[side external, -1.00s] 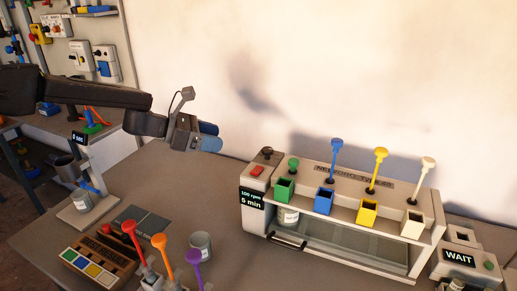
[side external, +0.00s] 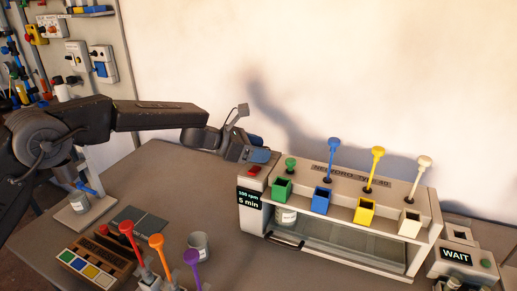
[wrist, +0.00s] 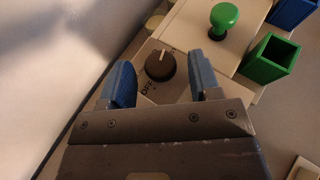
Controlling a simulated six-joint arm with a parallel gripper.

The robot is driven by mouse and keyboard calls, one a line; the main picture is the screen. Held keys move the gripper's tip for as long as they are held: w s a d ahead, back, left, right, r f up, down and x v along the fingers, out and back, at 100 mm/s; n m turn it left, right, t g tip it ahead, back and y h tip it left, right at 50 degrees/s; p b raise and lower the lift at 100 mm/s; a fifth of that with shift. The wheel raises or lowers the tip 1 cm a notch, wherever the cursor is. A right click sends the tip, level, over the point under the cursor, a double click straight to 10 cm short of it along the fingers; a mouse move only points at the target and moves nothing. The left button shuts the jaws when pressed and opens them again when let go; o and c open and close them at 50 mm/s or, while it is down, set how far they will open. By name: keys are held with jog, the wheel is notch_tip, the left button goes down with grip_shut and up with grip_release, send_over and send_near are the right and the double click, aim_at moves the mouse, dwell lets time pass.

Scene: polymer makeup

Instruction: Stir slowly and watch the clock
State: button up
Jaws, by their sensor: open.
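The stirring machine (side external: 325,178) stands against the wall. Its display (side external: 248,198) appears to read 100 rpm, 5 min. A red switch (side external: 254,170) is on its left top. A pale jar (side external: 286,217) stands inside, below the green box (side external: 282,189). My gripper (side external: 260,156) is over the machine's left end and hides the knob in the side view. In the wrist view, my gripper (wrist: 160,67) is open, with blue fingertips on either side of the dark knob (wrist: 160,65) marked OFF. Whether they touch it is unclear.
Blue (side external: 333,160), yellow (side external: 374,168) and cream (side external: 420,192) plungers rise right of the green knob (side external: 291,164). A WAIT box (side external: 456,256) is at right. Red, orange and purple-handled tools, a grey cup (side external: 199,246) and a color-patch block (side external: 85,266) are in front.

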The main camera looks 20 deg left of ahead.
jog(key=c, duration=0.9)
jog(key=shift+s+d+n+t+y, duration=0.1)
jog(key=shift+d+n+t+y, duration=0.05)
jog(key=shift+n+t+y, duration=0.5)
jog(key=shift+s+d+n+t+y, duration=0.15)
jog(key=shift+n+t+y, duration=0.35)
jog(key=shift+n, duration=0.25)
jog(key=shift+r+n+t+y, duration=0.1)
jog(key=shift+n+t+y, duration=0.55)
jog(key=shift+n+y, duration=0.25)
jog(key=shift+w, duration=0.1)
jog(key=o, duration=0.9)
jog(key=v, duration=1.3)
jog(key=shift+s+a, duration=0.15)
jog(key=shift+s, duration=0.2)
